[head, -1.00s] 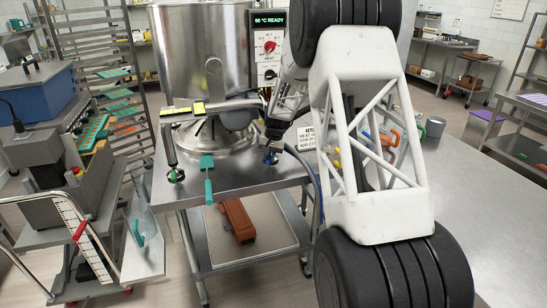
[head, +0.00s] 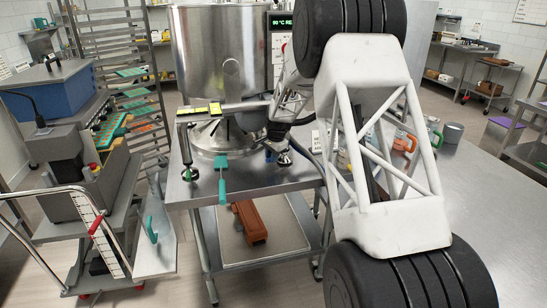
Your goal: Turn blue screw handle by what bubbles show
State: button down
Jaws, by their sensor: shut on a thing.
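The steel kettle (head: 218,50) stands on a steel table (head: 250,180) with screw feet at its front. Two yellow bubble levels, the left one (head: 184,111) and the right one (head: 215,109), sit on the bar in front of the kettle; their bubbles are too small to read. The blue screw handle (head: 269,154) is at the table's right foot and mostly hidden by my gripper (head: 275,142). My gripper points down there and is shut on it. A green screw handle (head: 188,175) is at the left foot.
A teal-handled lever (head: 221,165) hangs at the table front. A grey cart (head: 75,190) stands at left. Colored mugs (head: 405,140) stand on the right counter, partly behind my arm.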

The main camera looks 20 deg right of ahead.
dwell(0.3)
jog(key=c, duration=1)
grip_release()
jog(key=shift+c, duration=0.2)
jog(key=shift+r, duration=0.15)
notch_tip(320, 180, up, 7)
jog(key=s, duration=0.1)
jog(key=shift+s+d+r, duration=0.15)
jog(key=shift+d+r, duration=0.05)
jog(key=shift+d, duration=0.15)
